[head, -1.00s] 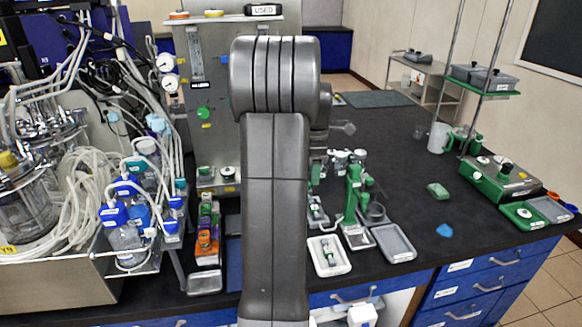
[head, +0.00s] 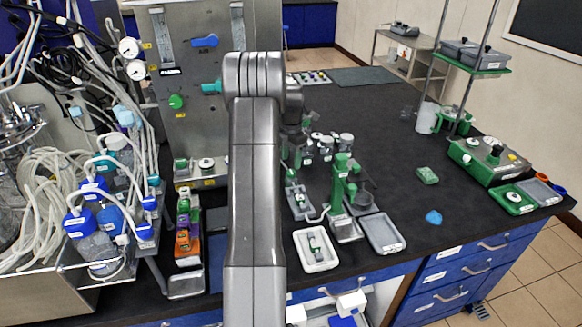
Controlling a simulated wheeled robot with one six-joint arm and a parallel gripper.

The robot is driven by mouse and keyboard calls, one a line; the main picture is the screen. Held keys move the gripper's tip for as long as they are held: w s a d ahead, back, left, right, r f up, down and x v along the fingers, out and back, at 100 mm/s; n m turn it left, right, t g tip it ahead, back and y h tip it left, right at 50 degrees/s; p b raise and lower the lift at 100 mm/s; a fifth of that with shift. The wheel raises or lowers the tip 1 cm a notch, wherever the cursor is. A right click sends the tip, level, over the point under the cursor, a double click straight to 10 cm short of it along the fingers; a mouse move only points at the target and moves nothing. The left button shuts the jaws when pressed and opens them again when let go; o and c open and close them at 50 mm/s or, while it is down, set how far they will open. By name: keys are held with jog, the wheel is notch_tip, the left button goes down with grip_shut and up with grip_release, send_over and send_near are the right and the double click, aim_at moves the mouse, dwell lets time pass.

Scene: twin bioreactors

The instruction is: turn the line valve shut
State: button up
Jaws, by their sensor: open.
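The steel panel (head: 203,124) at upper left carries a blue lever handle (head: 205,41), set roughly level between two clear flow tubes. A teal handle (head: 211,87) sticks out lower down, partly behind my arm, and a round green knob (head: 176,101) sits to its left. No readable label tells which of these is the line valve. My arm stands upright in front of the panel's right part. My gripper is hidden behind the arm, so its fingers and their distance from the handles do not show.
Two pressure gauges (head: 130,48) and many hoses crowd the panel's left. Blue-capped bottles (head: 92,229) stand in a steel tray at lower left. A green stand (head: 341,183), a white tray (head: 315,249) and a grey tray (head: 382,232) lie right of my arm.

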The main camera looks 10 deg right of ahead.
aim_at(291, 172)
jog(key=shift+f+p, duration=0.3)
jog(key=shift+f, duration=2.1)
jog(key=c, duration=1)
